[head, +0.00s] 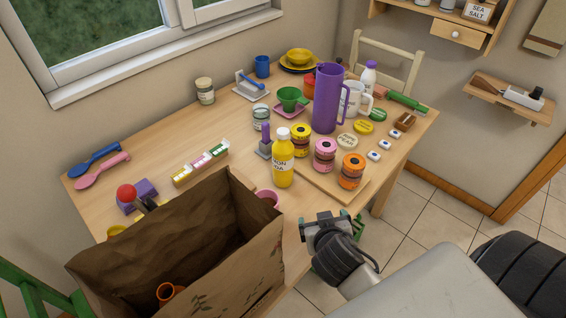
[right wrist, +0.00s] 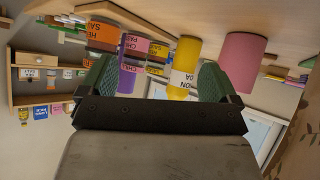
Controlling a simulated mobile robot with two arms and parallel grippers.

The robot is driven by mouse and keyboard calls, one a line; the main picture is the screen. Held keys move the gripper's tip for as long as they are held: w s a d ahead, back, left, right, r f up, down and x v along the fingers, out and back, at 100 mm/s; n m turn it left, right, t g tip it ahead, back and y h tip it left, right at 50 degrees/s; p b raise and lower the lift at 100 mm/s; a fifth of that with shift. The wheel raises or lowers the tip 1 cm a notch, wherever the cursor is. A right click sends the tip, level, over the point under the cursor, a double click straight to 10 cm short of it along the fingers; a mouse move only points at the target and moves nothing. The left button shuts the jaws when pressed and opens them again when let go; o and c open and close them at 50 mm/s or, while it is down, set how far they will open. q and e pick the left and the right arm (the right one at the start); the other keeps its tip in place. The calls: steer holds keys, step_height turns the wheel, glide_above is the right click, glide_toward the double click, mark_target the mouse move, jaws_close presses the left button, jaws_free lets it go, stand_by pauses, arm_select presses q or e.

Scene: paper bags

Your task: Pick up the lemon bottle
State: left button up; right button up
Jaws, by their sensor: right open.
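The lemon bottle (head: 283,165) is yellow with a white cap and a white label. It stands upright near the front of the table, behind the paper bag (head: 183,245). My right gripper (head: 331,224) is at the table's front edge, to the right of and nearer than the bottle, apart from it. In the right wrist view, my right gripper (right wrist: 158,82) has its green fingers spread wide with nothing held. The yellow bottle (right wrist: 186,60) shows upside down beyond the fingers, toward the right one. My left gripper is not in view.
A tall purple pitcher (head: 327,97) stands behind. The table's front edge is near my gripper.

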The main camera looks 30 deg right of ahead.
steer(key=w+d+r+t, duration=0.1)
steer(key=w+r+t, duration=0.1)
steer(key=w+t, duration=0.3)
steer(key=n+t+y, duration=0.1)
steer(key=t+y, duration=0.1)
steer(key=t, duration=0.1)
glide_toward(287, 160)
steer(key=w+d, duration=0.1)
steer(key=w, duration=0.3)
steer(key=w+p, duration=0.1)
steer(key=w+d, duration=0.1)
steer(key=w, duration=0.1)
steer(key=shift+w+r, duration=0.2)
steer(key=shift+w, duration=0.2)
steer(key=w+p, duration=0.2)
steer(key=w, duration=0.2)
steer(key=shift+w+f, duration=0.1)
steer(key=shift+w, duration=0.3)
steer(key=shift+w+f, duration=0.1)
steer(key=shift+w, duration=0.15)
steer(key=shift+s, duration=0.1)
steer(key=shift+c, duration=0.4)
steer(key=c, duration=0.9)
